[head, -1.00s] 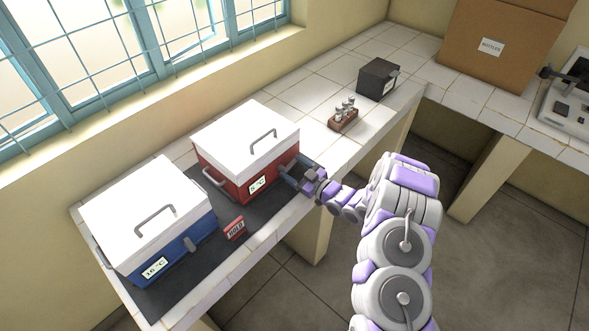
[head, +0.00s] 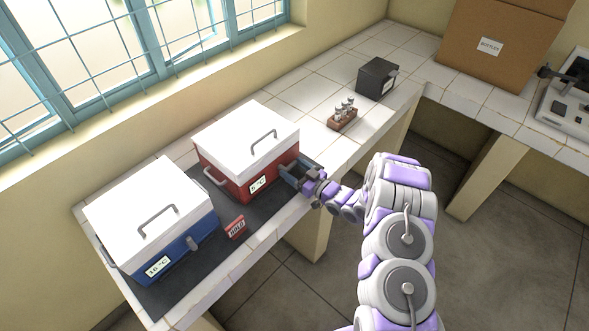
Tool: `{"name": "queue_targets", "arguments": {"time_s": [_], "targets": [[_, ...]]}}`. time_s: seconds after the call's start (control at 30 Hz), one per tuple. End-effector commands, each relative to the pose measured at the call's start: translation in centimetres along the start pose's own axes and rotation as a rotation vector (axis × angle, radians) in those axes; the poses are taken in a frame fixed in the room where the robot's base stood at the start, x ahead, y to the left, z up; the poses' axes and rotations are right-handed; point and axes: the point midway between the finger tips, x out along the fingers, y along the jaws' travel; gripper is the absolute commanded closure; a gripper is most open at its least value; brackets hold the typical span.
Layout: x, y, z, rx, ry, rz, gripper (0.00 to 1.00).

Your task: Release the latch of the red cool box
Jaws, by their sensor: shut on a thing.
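The red cool box (head: 235,183) stands on the dark mat with its white lid (head: 235,140) down on it. A label is on its front and a grey handle on its lid. My gripper (head: 290,170) is at the right part of the box's front, just below the lid edge. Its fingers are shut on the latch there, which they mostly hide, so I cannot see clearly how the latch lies.
The blue cool box (head: 180,250), labelled 16 °C, stands to the left with a red HOLD sign (head: 236,228) beside it. A vial rack (head: 342,120), a dark box (head: 378,77) and a cardboard box (head: 500,45) stand farther back. Tiles between them are clear.

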Motion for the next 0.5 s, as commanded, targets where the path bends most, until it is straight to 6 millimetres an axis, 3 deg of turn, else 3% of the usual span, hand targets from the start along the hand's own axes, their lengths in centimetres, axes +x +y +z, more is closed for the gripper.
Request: {"name": "queue_targets", "arguments": {"time_s": [0.03,0.07,0.1,0.3,0.5], "targets": [[0.01,0.04,-0.03,0.001,0.001,0.001,0.56],[0.0,0.04,-0.03,0.001,0.001,0.001,0.24],[0.0,0.04,-0.03,0.001,0.001,0.001,0.2],[-0.01,0.0,-0.04,0.0,0.001,0.001,0.01],[-0.02,0.0,-0.05,0.0,0.001,0.0,0.0]]}}
